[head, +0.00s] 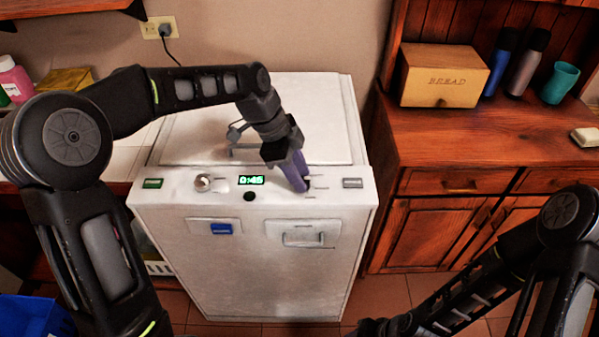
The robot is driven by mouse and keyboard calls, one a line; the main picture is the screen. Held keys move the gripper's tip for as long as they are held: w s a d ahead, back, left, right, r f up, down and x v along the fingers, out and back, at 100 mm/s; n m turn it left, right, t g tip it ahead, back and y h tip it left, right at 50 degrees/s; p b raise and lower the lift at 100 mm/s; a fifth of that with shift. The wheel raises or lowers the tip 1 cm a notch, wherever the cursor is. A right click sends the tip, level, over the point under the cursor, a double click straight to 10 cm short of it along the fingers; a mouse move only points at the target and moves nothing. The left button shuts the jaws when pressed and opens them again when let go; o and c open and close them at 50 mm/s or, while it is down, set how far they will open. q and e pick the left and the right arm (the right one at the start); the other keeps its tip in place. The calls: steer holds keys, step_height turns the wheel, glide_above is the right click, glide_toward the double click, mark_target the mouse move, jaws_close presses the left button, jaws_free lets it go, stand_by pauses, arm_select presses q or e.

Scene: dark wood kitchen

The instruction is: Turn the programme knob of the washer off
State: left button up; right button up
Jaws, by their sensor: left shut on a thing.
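The white washer (262,262) stands against the wall with its control panel along the top front edge. A lit green display (251,180) on the panel reads 0:45. My left gripper (302,186) has purple fingers and reaches down onto the right part of the panel. It is shut on a dark knob (309,183) with short tick marks around it; the fingers hide most of it, so its pointer cannot be read. A pale round knob (203,183) sits left of the display and a black button (249,196) below it. My right gripper is out of view.
A wooden cabinet (480,137) stands to the right, bearing a bread box (443,76), bottles (527,62) and a teal cup (559,83). A blue bin (30,318) is at lower left. Tiled floor shows between washer and cabinet.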

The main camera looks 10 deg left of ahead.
arm_select(q)
jaws_close()
